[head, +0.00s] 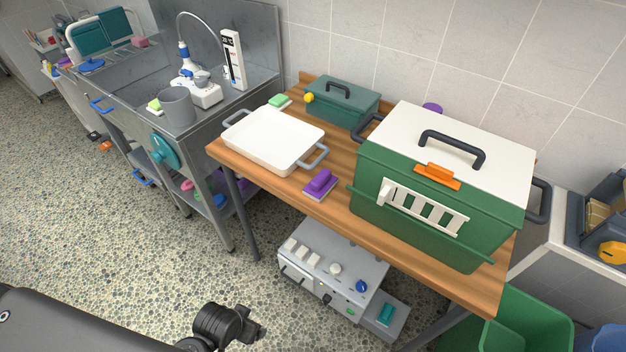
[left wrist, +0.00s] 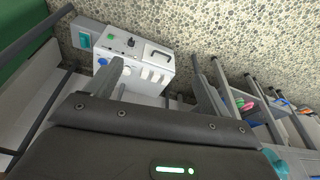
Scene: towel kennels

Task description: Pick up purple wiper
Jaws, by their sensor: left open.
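The purple wiper (head: 320,183) lies on the wooden table (head: 338,163), near its front edge, between the white tray (head: 273,138) and the green carrier box (head: 370,196). It has a purple grip on top and a paler base. My left gripper (head: 250,326) is low at the bottom of the head view, in front of the table and well apart from the wiper. In the left wrist view my left gripper (left wrist: 162,82) is open, with its two fingers spread and nothing between them. The wiper does not show there. My right gripper is not in view.
A grey control unit (head: 322,263) stands under the table and also shows in the left wrist view (left wrist: 150,62). A teal toolbox (head: 345,108) sits at the back. A steel sink bench (head: 200,130) stands left. Green bins (head: 530,320) stand at lower right. Open floor lies in front.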

